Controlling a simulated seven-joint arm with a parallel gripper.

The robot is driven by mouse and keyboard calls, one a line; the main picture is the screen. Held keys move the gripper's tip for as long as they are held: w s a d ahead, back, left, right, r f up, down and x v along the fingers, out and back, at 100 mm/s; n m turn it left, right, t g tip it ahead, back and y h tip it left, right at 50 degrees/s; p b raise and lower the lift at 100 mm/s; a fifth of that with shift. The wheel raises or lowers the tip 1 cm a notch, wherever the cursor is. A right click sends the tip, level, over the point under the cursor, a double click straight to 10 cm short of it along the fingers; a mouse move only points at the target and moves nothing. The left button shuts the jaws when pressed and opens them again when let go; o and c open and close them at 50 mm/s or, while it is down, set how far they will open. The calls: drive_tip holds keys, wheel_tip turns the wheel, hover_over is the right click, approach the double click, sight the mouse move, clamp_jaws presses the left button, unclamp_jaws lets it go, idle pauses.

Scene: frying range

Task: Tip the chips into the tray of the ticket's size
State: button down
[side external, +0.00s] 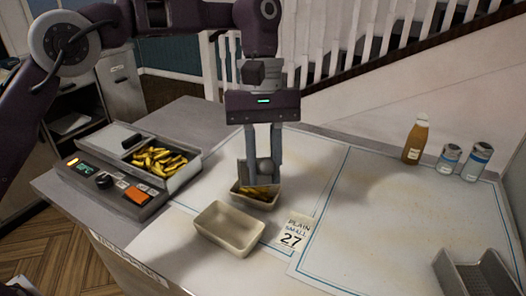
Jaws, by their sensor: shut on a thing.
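My gripper (264,160) points down over the counter and is shut on a grey metal scoop (244,174), partly hidden by the fingers. The scoop is tilted above the smaller cream tray (271,204), and chips (258,191) lie in that tray. I cannot tell whether any chips are still in the scoop. A larger cream tray (230,228), empty, stands in front and to the left. The white ticket (293,232) beside the trays reads PLAIN, SMALL, 27. More chips (160,160) lie in the metal bin of the fryer unit (115,185) at the left.
A brown sauce bottle (415,140) and two shakers (449,158) (477,162) stand at the back right. A grey metal holder (478,275) sits at the front right corner. The right half of the white counter (385,215) is mostly clear.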

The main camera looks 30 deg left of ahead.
drive_tip(key=s+d+f+t+y, duration=0.3)
drive_tip(key=s+f+t+y, duration=0.1)
drive_tip(key=s+f+t, duration=0.1)
drive_tip(key=shift+f+t, duration=0.3)
drive_tip(key=shift+f, duration=0.5)
drive_tip(key=shift+w, duration=0.1)
